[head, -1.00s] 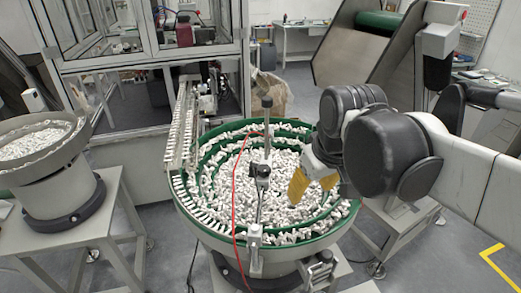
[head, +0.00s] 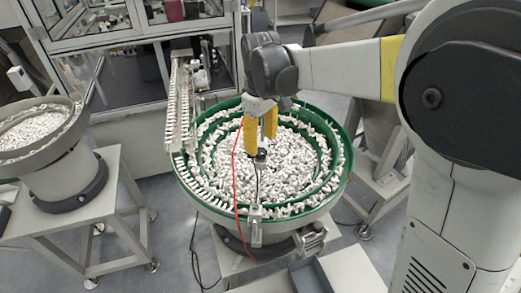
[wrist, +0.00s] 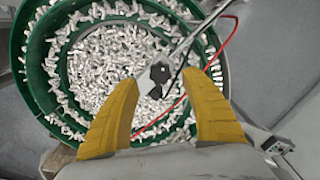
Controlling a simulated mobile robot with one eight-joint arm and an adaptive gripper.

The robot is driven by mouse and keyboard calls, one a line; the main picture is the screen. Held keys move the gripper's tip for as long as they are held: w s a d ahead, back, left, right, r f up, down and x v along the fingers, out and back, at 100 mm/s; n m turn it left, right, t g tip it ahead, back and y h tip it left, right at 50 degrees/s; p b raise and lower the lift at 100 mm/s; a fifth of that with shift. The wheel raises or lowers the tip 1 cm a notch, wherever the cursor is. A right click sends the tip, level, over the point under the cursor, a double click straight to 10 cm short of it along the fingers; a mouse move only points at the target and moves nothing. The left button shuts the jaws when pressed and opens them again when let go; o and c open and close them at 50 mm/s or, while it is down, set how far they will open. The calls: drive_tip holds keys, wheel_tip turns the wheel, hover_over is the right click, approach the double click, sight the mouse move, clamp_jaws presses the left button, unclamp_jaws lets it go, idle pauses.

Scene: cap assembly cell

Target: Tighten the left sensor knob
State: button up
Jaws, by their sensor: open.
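A sensor bracket with small dark parts (head: 260,157) stands on a thin post over the green bowl feeder (head: 336,190). In the wrist view, the bracket (wrist: 161,72) is a grey-white block with dark knob-like pieces, on a thin rod. I cannot tell which piece is the left sensor knob. My gripper (head: 259,150) points down over the bowl, its yellow fingers spread. In the wrist view, the gripper (wrist: 160,82) is open, with the bracket showing between its fingertips. I cannot tell whether the fingers touch it. The fingers partly hide the upper post in the head view.
A red cable (head: 234,190) loops beside the post and runs close to the right finger in the wrist view. White parts fill the bowl. A linear track (head: 180,110) leaves the bowl at the back left. A second feeder bowl (head: 60,150) stands at the far left.

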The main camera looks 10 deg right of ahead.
sight(261, 151)
drive_tip(key=shift+f, duration=1.95)
drive_tip(key=c, duration=1.2)
